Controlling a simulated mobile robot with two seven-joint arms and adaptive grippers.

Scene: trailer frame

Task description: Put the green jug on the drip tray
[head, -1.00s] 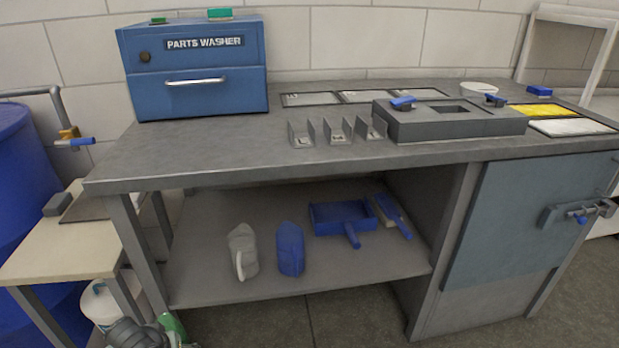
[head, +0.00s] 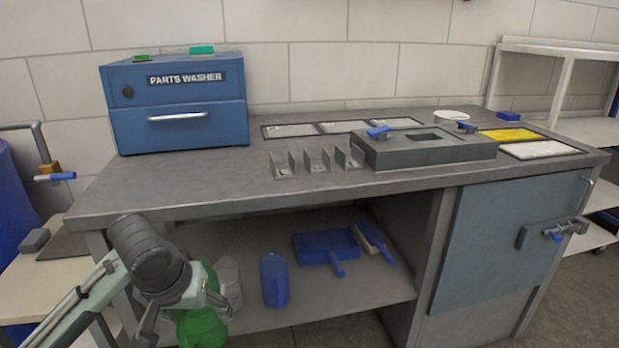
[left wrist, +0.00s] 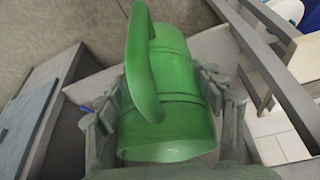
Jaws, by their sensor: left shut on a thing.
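The green jug (head: 203,328) is in my left gripper (head: 205,300), in front of the bench's left end in the head view. In the left wrist view the green jug (left wrist: 172,75) lies between both fingers of my left gripper (left wrist: 168,100), its handle toward the camera. The jug's lower part is cut off in the head view. A dark flat plate, which looks like the drip tray (head: 72,247), lies on the small side table below the barrel's tap, apart from the jug. My right gripper is not in view.
A blue barrel (head: 12,215) with a blue-handled tap (head: 55,177) stands at the left. A grey block (head: 35,240) sits beside the plate. A clear jug (head: 228,283), a blue jug (head: 274,280) and a blue dustpan (head: 325,247) rest on the lower shelf. The grey bench top (head: 200,188) overhangs it.

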